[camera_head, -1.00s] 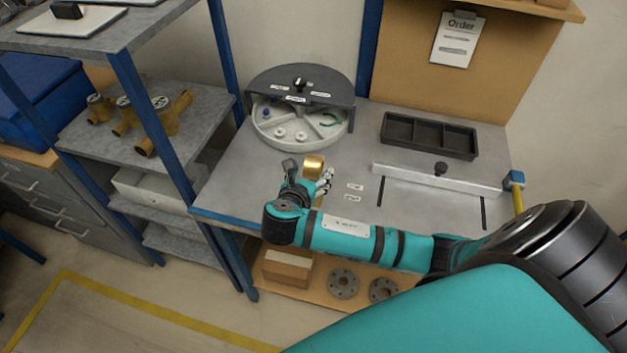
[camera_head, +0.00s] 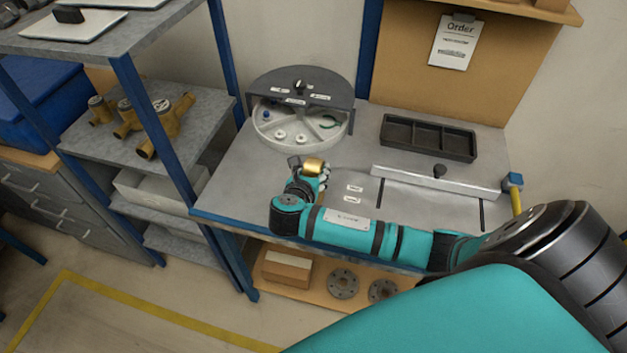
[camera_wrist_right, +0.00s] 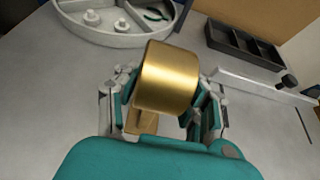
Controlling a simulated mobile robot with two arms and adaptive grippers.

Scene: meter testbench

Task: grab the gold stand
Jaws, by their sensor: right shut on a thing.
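The gold stand (camera_head: 314,165) is on the grey workbench, in front of the round parts tray. In the right wrist view the gold stand (camera_wrist_right: 167,76) shows a shiny cylindrical top and a lower part between the fingers. My right gripper (camera_head: 308,172) is shut on the gold stand. In the right wrist view its fingers (camera_wrist_right: 160,100) lie on both sides of the stand. I cannot tell whether the stand's base touches the bench. My left gripper is not in view.
The round parts tray (camera_head: 262,133) stands behind the gripper. A black divided tray (camera_head: 388,143) and a grey bar with a black knob (camera_head: 440,171) are to the right. A shelf (camera_head: 85,150) with brass fittings stands left. The bench between is mostly clear.

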